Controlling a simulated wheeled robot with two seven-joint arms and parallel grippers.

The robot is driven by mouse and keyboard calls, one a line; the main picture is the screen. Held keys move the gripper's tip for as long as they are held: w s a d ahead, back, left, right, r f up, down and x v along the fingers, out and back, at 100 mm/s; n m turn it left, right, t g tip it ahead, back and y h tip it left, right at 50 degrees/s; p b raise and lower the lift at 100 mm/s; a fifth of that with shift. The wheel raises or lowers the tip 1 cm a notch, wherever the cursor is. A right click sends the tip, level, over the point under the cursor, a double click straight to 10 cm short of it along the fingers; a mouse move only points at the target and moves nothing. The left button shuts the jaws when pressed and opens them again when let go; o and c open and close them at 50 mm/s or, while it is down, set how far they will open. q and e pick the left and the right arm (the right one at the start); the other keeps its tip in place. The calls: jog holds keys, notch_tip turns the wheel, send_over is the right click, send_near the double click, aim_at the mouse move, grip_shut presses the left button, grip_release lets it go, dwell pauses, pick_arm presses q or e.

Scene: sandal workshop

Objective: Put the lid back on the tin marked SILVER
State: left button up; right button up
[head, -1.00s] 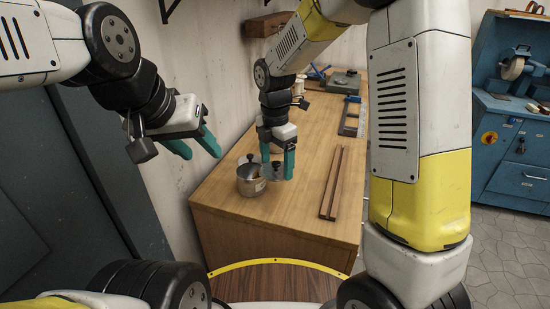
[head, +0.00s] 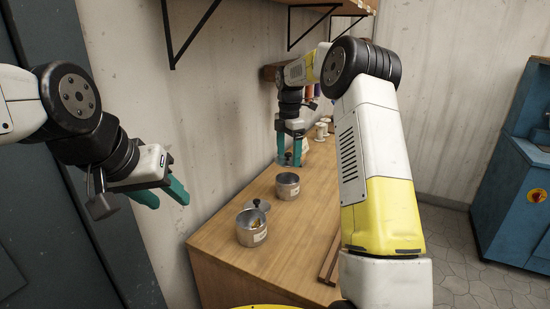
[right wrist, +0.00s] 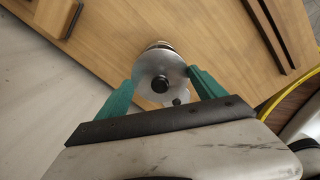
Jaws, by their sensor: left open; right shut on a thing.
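My right gripper (head: 290,160) is shut on a round grey metal lid with a black knob (right wrist: 160,84), held beyond the tins in the head view. In the right wrist view the lid sits between the teal fingers (right wrist: 161,92), its knob facing the camera. A metal tin (head: 251,236) with a pale label stands open near the bench's front, with small contents inside. Another lid with a dark knob (head: 258,205) is just behind its rim. A second labelled tin (head: 288,190) stands further back. The label words are too small to read. My left gripper (head: 165,192) is open and empty, left of the bench.
The wooden bench (head: 300,232) runs along the wall. Dark wooden strips (head: 329,262) lie at its right edge. White spools (head: 321,131) stand at the back. A bracketed shelf (head: 300,3) hangs above. A blue machine cabinet (head: 514,190) stands at the right.

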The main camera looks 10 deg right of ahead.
jog(key=shift+f, duration=3.05)
jog(key=shift+f, duration=0.15)
jog(key=o, duration=1.3)
jog(key=shift+r, duration=3.5)
grip_shut()
